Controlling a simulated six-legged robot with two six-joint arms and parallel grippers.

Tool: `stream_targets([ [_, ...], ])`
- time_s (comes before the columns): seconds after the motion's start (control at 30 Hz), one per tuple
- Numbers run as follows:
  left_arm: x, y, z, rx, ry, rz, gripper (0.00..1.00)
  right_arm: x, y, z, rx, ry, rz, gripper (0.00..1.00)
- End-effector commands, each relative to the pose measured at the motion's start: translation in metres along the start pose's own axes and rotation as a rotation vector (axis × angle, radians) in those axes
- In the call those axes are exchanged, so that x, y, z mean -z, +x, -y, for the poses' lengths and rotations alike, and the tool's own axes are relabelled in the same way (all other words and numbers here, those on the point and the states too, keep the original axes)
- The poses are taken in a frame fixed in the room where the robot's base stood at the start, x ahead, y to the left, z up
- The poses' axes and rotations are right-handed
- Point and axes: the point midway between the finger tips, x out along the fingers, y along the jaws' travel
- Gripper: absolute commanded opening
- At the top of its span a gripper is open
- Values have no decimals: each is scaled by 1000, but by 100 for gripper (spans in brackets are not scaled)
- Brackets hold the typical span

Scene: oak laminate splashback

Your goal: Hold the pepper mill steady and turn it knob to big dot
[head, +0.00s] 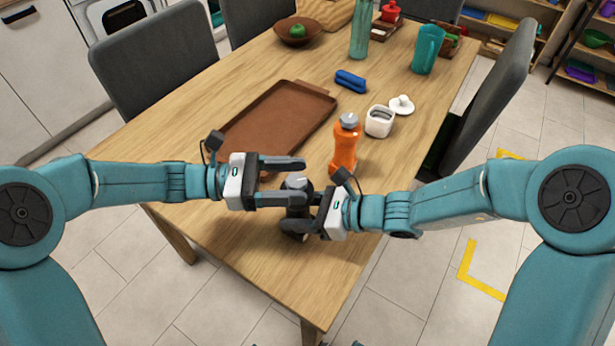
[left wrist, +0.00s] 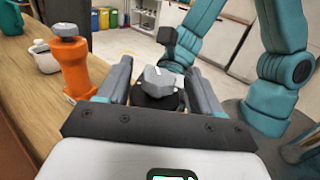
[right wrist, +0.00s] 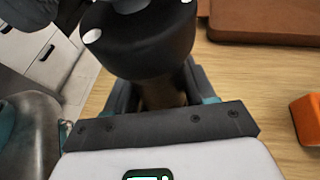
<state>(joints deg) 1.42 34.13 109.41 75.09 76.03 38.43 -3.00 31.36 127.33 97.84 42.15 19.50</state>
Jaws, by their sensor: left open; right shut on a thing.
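The dark pepper mill (head: 294,224) stands upright near the front edge of the table. Its faceted grey knob (left wrist: 160,80) is between the spread fingers of my left gripper (head: 291,181), which is open; gaps show beside the knob in the left wrist view. My right gripper (head: 312,210) is shut on the mill's body, lower down. In the right wrist view, the mill's dark upper part (right wrist: 140,45) carries a larger white dot (right wrist: 92,36) and another white mark at the top edge. The knob's pointing direction is unclear.
An orange bottle (head: 346,145) stands close behind the mill, with a white jar (head: 379,121) and its lid (head: 401,105) beyond. A brown tray (head: 280,118) lies behind my left gripper. A blue object (head: 350,80) lies farther back. Grey chairs flank the table.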

Motion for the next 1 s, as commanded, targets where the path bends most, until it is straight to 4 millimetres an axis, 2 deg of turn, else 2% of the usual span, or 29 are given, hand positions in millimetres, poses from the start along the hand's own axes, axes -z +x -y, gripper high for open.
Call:
stream_targets([
  [0.1,0,19,0,3,1,0,65,0,0,0,0,0,1,18],
  [0.2,0,28,0,2,1,-1,65,0,0,0,0,0,1,18],
  [0.53,0,32,0,0,1,0,65,-1,0,0,0,-1,2,18],
  [0.57,0,32,0,0,1,0,59,-1,0,0,0,-1,2,18],
  [0.7,0,32,0,0,1,0,13,-1,0,0,0,-1,2,18],
  [1.0,0,32,0,26,2,1,13,-1,0,0,1,0,2,18],
])
